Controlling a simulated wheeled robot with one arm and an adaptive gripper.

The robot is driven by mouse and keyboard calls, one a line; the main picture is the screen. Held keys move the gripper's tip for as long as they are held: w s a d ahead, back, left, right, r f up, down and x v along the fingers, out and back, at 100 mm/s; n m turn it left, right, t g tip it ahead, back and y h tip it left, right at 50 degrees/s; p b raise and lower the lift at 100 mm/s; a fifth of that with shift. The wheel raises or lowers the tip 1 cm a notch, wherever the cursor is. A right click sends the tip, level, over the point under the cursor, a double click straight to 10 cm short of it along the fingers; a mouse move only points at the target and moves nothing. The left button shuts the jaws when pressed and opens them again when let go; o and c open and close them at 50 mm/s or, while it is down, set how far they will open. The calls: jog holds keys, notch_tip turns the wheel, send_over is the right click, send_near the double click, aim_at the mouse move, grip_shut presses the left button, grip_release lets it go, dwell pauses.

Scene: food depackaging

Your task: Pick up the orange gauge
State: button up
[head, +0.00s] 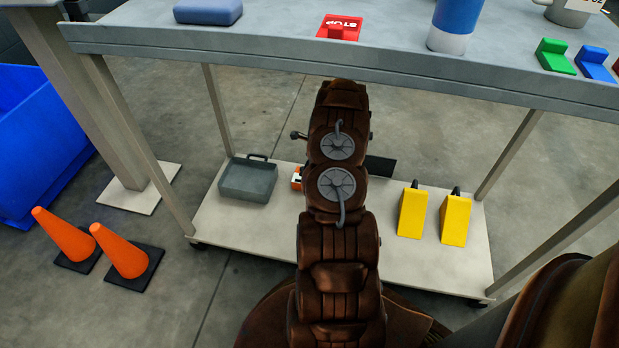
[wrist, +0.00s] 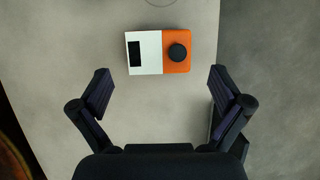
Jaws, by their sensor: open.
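The orange gauge (wrist: 177,67) lies on the lower shelf in the wrist view, with a white half, a dark display and a black round knob on its orange half. My gripper (wrist: 160,90) is open and empty, its two dark fingers spread wide below the gauge in the picture, apart from it. In the head view, a small part of the orange gauge (head: 296,179) shows at the left edge of my arm. The rest of it is hidden behind the arm, and the fingers are hidden there too.
The lower shelf (head: 240,222) also holds a grey case (head: 248,180) at left and two yellow wedges (head: 412,212) at right. The table top (head: 290,44) lies above, with posts at its sides. Orange cones (head: 120,250) and a blue bin (head: 40,135) stand at left.

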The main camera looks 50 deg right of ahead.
jog(key=shift+b+x, duration=0.3)
jog(key=shift+x, duration=0.9)
jog(key=b+x, duration=0.1)
jog(key=x, duration=0.1)
jog(key=s+b+x, duration=0.1)
jog(key=x, duration=0.1)
jog(key=shift+f, duration=0.35)
jog(key=shift+w+f, duration=0.25)
jog(key=shift+c, duration=0.3)
jog(key=c, duration=1)
